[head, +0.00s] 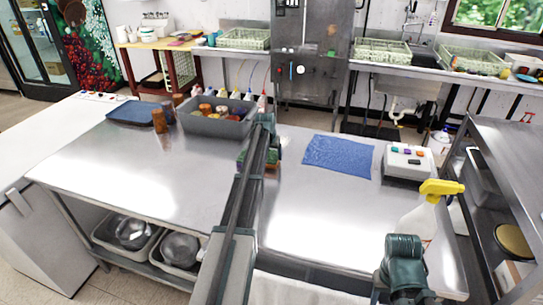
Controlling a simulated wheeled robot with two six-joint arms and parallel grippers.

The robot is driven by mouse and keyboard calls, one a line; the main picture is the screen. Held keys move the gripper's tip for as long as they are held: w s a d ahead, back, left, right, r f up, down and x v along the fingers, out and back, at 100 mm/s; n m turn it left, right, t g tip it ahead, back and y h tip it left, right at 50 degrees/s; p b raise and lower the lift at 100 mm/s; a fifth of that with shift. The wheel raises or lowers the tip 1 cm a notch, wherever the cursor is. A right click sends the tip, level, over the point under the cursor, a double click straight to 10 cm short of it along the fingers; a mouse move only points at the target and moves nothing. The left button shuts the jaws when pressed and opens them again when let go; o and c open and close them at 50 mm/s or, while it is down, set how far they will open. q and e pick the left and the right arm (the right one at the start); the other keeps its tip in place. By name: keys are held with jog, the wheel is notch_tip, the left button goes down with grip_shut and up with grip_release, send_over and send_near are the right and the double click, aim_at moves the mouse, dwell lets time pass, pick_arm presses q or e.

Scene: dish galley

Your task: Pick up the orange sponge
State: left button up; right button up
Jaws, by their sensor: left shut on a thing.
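My left arm reaches forward over the steel table (185,180), with its left gripper (264,160) low beside the grey bin. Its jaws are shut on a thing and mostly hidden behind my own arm. A small edge of the orange sponge (272,167) shows just under the gripper. A green piece (243,158) shows on the other side of the arm; I cannot tell if it is a separate sponge. A teal part of my right arm shows at the lower right, but its jaws do not show.
A grey bin (205,129) with several coloured items stands behind the gripper. Brown cups (159,121) and a dark blue tray (131,114) are left of it. A blue cloth (338,156), a control box (408,163) and a yellow-topped spray bottle (420,220) are to the right. The front table is clear.

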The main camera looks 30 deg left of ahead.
aim_at(274, 155)
pick_arm(q)
jog(key=r+p, duration=0.1)
jog(key=d+r+p, duration=0.1)
jog(key=r, duration=0.1)
jog(key=shift+s, duration=0.15)
jog(key=s+d, duration=0.1)
jog(key=d, duration=0.4)
jog(key=s+d+p, duration=0.1)
jog(key=d, duration=0.3)
jog(key=s+d+r, duration=0.1)
jog(key=d, duration=0.4)
jog(key=shift+s+d+r, duration=0.1)
jog(key=shift+s+d, duration=0.1)
jog(key=shift+d, duration=0.1)
jog(key=o, duration=0.6)
jog(key=c, duration=0.5)
